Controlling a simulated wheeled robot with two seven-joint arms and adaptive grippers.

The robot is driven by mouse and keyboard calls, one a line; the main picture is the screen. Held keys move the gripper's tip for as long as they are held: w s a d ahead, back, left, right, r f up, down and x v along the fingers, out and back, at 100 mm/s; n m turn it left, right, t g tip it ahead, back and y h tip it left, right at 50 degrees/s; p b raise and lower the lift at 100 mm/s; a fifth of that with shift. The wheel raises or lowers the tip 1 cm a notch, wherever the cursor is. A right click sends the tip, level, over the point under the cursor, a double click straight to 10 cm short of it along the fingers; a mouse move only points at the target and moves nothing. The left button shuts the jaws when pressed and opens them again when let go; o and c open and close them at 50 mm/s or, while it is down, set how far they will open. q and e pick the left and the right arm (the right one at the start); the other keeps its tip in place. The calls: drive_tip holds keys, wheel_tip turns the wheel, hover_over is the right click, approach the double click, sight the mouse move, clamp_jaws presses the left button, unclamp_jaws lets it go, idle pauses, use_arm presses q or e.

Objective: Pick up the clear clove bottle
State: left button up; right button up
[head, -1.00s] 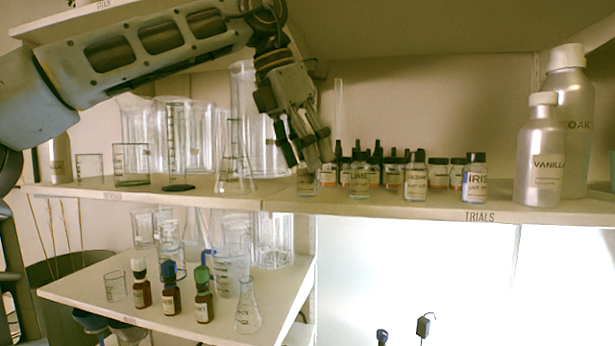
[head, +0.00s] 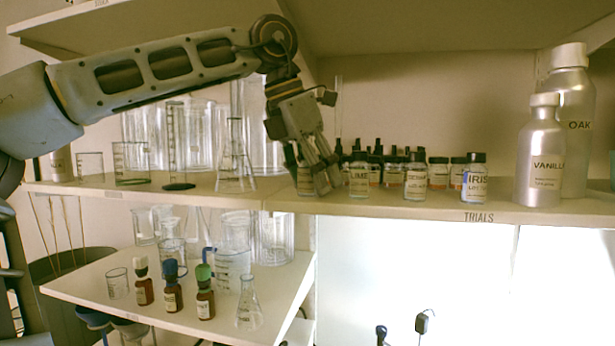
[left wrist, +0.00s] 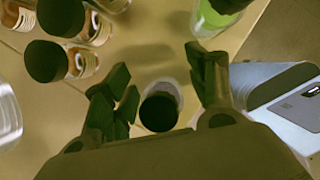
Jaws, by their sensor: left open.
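A small clear bottle (head: 304,182) with a pale label stands at the left front end of the bottle row on the shelf. My left gripper (head: 322,178) is lowered over it and partly hides it. Its label is too small to read, so I cannot confirm that it is clove. In the left wrist view, a dark-capped bottle (left wrist: 160,108) stands between the two spread fingers of my left gripper (left wrist: 160,80), seen from above, with gaps on both sides. My right gripper is not in view.
The lime bottle (head: 359,181) stands close to the right of the gripper, with dark-capped bottles behind. Farther right are an iris bottle (head: 475,182) and a tall vanilla bottle (head: 540,160). Glassware, including a conical flask (head: 236,165), stands left. The shelf edge (head: 400,207) runs in front.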

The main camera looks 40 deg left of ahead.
use_arm(q)
drive_tip(key=c, duration=1.1)
drive_tip(key=shift+r, duration=0.1)
drive_tip(key=shift+c, duration=0.2)
drive_tip(key=shift+r+b, duration=0.35)
drive_tip(key=shift+r, duration=1.25)
drive_tip(key=s+a+b, duration=0.2)
drive_tip(key=s, duration=0.6)
drive_tip(key=s+a+b, duration=0.3)
drive_tip(key=s, duration=0.6)
drive_tip(key=shift+s, duration=0.15)
drive_tip(key=shift+d, duration=0.1)
